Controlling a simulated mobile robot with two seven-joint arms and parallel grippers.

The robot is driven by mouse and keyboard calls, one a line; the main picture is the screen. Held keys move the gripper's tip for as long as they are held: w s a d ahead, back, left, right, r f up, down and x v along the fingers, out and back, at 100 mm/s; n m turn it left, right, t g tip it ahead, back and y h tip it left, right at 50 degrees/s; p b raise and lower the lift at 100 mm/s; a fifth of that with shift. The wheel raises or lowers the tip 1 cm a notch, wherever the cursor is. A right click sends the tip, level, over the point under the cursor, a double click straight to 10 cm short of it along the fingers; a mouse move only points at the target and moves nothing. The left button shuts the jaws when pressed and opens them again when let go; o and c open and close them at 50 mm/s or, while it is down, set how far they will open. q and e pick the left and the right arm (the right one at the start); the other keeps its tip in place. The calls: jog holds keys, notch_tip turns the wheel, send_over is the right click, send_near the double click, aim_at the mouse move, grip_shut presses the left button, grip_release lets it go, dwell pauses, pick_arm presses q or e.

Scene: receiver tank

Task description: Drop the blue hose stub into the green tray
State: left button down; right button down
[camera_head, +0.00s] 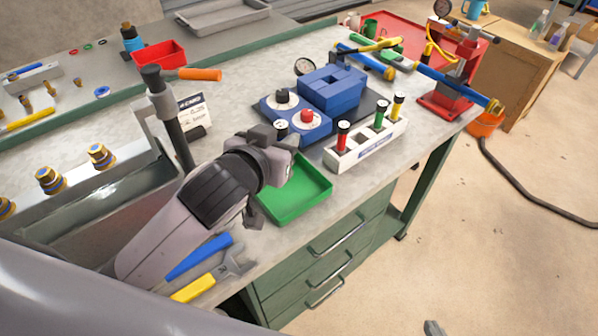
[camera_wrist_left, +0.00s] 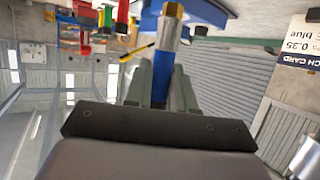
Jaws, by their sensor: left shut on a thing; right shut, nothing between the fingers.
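The green tray (camera_head: 298,198) lies on the bench near its front edge, and its visible floor is bare. My left gripper (camera_head: 283,152) is above the tray's back left part. In the left wrist view its fingers (camera_wrist_left: 160,92) are shut on the blue hose stub (camera_wrist_left: 161,84), which has a pale collar and a brass hex end. The stub is hidden or not distinguishable in the head view. A small grey tip at the bottom edge of the head view looks like my right gripper (camera_head: 434,328), low and away from the bench, with nothing in it.
A white rack (camera_head: 365,147) with coloured plugs and a blue block fixture (camera_head: 332,90) stand behind the tray. Open floor is at right.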

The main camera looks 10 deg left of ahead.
pick_arm(q)
jog(key=shift+w+f, duration=0.1)
jog(key=shift+w, duration=0.1)
jog(key=shift+f, duration=0.2)
notch_tip(320, 180, down, 4)
jog(key=shift+s, duration=0.15)
jog(key=shift+f+b, duration=0.7)
jog(key=shift+b, duration=0.2)
jog(key=c, duration=0.9)
grip_release()
jog(key=shift+o, duration=0.2)
jog(key=d+v, duration=0.1)
jog(key=v, duration=0.6)
jog(key=shift+a, duration=0.5)
